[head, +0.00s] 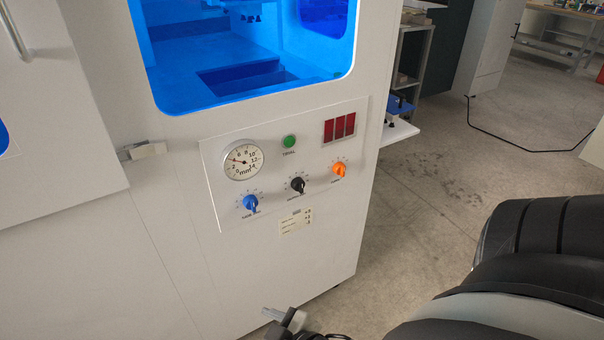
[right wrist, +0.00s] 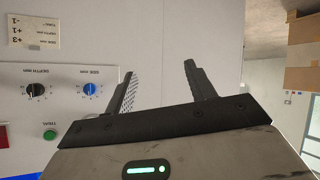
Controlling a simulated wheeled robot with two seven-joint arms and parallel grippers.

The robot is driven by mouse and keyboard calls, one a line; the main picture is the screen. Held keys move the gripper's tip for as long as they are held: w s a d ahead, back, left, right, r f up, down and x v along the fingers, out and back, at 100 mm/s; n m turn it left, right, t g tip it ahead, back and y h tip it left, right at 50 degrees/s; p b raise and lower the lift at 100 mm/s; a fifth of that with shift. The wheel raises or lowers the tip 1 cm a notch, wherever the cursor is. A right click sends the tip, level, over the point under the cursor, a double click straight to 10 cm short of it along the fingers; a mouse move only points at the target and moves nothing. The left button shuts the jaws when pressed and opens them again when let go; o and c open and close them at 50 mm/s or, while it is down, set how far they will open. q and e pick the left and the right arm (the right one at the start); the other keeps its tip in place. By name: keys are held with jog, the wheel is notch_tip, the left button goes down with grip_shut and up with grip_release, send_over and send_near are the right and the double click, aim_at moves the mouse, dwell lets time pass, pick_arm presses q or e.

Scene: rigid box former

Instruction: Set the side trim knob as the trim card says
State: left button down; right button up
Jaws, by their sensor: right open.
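The side trim knob is the blue knob (head: 250,204) at the panel's lower left. It also shows in the right wrist view (right wrist: 89,88), where the panel appears upside down, with its label and scale marks around it. Its exact setting is too small to read. The trim card (head: 296,221) is on the machine below the knobs. In the right wrist view the card (right wrist: 32,32) shows -1, +1 and +3; +3 seems to stand in the SIDE row. My right gripper (right wrist: 160,88) is open and empty, with the blue knob outside its fingers. My left gripper is not visible.
The black depth knob (head: 297,185) and orange knob (head: 339,170) sit close to the right. Above are a dial gauge (head: 243,160), a green TRIAL button (head: 289,142) and a red display (head: 339,128). A small latch (head: 142,151) protrudes at left.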

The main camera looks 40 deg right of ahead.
jog(key=w+d+n+t+h+b, duration=0.35)
jog(key=w+d+n, duration=0.2)
jog(key=d, duration=0.25)
jog(key=n+t+b, duration=0.3)
jog(key=n+b, duration=0.2)
jog(key=n, duration=0.9)
send_near(255, 208)
jog(key=shift+m, duration=0.35)
jog(key=w, duration=0.3)
jog(key=w+p, duration=0.1)
jog(key=w, duration=0.2)
jog(key=w+d, duration=0.1)
jog(key=w, duration=0.2)
jog(key=shift+w+r+p, duration=0.1)
jog(key=shift+w+p, duration=0.1)
jog(key=shift+p, duration=0.15)
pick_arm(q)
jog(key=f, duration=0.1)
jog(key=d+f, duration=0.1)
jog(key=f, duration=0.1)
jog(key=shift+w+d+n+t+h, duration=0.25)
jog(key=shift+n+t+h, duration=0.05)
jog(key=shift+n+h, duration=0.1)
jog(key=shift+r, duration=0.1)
pick_arm(e)
jog(key=c, duration=1)
